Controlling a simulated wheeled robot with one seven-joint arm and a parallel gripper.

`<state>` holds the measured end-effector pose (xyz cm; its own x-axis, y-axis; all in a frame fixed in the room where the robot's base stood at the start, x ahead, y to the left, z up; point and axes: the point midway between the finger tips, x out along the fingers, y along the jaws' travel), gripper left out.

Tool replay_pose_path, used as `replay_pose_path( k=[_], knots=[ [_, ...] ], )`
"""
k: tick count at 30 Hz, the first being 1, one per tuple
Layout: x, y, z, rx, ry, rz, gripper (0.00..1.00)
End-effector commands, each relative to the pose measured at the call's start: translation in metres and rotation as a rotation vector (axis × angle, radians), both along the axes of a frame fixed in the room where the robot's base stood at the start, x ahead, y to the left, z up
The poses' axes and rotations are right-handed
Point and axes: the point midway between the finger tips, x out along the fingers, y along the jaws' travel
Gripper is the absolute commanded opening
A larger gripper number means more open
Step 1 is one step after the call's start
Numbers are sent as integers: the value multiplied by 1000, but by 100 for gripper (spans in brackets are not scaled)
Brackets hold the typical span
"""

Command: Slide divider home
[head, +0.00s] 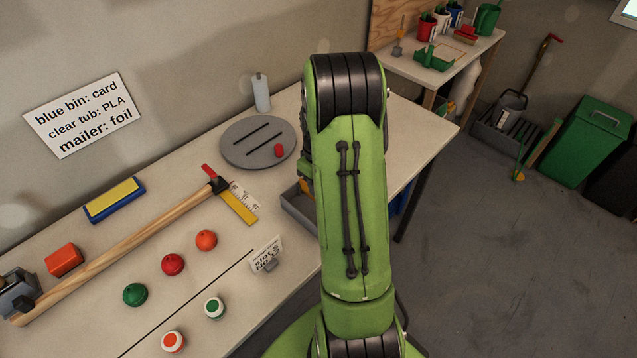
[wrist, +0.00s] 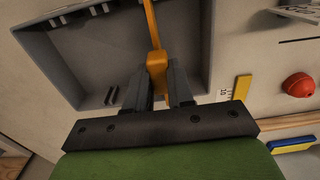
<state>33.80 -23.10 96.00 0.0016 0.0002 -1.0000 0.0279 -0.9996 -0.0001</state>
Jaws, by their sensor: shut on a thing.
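The divider (wrist: 153,32) is an orange-yellow strip. In the wrist view it rises from between my gripper's fingers (wrist: 159,88) to the top edge of the frame. My gripper is shut on its wider lower end. The divider lies over the grey tray (wrist: 45,60), whose walls surround it. I cannot tell whether the divider is seated in a slot. In the head view my arm hides my gripper and most of the tray (head: 298,213).
A round grey plate (head: 240,143) with a red piece (head: 279,150) sits behind the tray.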

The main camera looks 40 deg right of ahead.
Motion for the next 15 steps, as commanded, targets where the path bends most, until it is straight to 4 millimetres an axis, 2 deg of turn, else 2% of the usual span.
replay_pose_path(
  k=[15],
  knots=[
    [0,0,-14,0,0,0,0]
  ],
)
